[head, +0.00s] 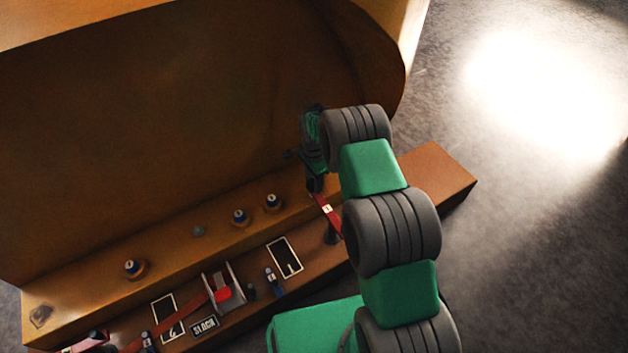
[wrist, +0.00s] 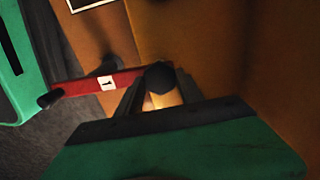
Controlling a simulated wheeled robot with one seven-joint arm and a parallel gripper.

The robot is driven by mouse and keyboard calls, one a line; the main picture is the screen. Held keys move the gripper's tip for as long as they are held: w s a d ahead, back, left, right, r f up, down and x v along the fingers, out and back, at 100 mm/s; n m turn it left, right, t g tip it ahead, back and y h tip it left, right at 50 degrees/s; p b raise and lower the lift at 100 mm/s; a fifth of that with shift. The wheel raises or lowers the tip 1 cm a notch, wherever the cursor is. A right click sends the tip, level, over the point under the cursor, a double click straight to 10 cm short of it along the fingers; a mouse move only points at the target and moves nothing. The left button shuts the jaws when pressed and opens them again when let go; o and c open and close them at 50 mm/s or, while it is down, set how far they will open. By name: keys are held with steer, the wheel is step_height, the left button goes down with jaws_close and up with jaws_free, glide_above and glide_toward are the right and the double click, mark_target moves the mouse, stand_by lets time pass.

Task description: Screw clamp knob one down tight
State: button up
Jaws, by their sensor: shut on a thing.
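Clamp knob one (wrist: 160,77) is a dark, faceted round knob at one end of a red bar (wrist: 102,83) with a white "1" tag. My gripper (wrist: 158,92) is shut on the knob, with one dark finger on each side of it. The bar lies level in the wrist view and has a dark peg at its other end. In the head view, the red bar (head: 328,210) sits on the rust-brown ledge at right, and my gripper (head: 314,184) points down at its upper end. The knob cannot be made out there. How tight it is cannot be told.
Several blue-and-white capped studs (head: 240,216) stand along the ledge to the left. A bracket with a red part (head: 223,294), a "SLACK" plate (head: 205,327) and framed panels (head: 285,257) lie along the front. A tall brown wall (head: 180,120) rises behind. Open floor (head: 530,230) is at right.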

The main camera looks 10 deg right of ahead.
mark_target(313, 183)
steer(key=o, duration=1.1)
steer(key=shift+w+r, duration=0.15)
steer(key=shift+r, duration=0.1)
steer(key=shift+o, duration=1.4)
steer(key=shift+f, duration=0.1)
step_height(313, 183, up, 8)
steer(key=shift+f+p, duration=0.1)
steer(key=shift+p, duration=1.1)
